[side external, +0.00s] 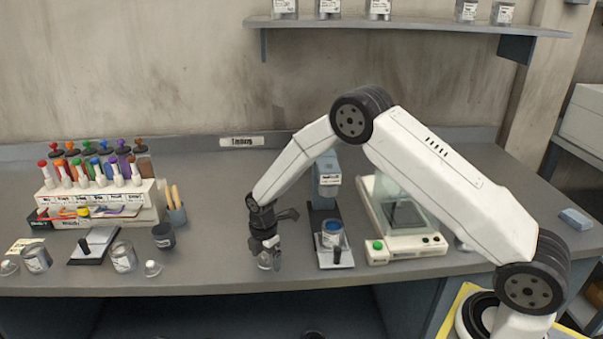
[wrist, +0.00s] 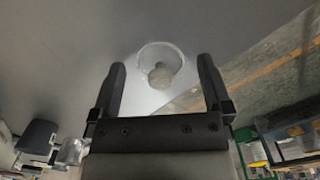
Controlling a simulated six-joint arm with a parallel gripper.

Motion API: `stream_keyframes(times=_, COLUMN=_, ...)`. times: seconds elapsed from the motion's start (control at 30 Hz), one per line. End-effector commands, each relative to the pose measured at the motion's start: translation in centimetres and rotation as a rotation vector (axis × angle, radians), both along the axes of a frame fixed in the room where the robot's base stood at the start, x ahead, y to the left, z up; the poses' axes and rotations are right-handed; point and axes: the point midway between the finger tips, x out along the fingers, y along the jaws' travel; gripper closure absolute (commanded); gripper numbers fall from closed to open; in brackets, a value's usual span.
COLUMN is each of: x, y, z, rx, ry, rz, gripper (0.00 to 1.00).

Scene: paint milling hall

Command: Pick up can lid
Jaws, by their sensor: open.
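A round pale metal can lid (wrist: 148,56) with a small knob on top lies on the grey bench in the wrist view, near the bench edge. My gripper (wrist: 161,64) is open, its two fingers on either side of the lid's knob in that view. In the side view my gripper (side external: 268,250) points down low over the front of the bench, and the lid (side external: 265,264) shows partly behind its fingers. I cannot tell whether the fingers touch the lid.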

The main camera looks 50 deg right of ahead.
Motion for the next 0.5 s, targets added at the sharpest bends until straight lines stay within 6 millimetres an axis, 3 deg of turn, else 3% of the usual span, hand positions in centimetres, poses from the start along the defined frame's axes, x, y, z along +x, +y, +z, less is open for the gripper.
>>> stream_keyframes(times=0.23, x=0.00, y=0.00, z=0.02, rx=0.000, ry=0.000, rz=0.000, gripper=0.00)
stream_keyframes(times=0.4, x=-0.01, y=0.00, z=0.03, rx=0.000, ry=0.000, rz=0.000, gripper=0.54)
stream_keyframes(times=0.5, x=0.00, y=0.00, z=0.03, rx=0.000, ry=0.000, rz=0.000, gripper=0.81)
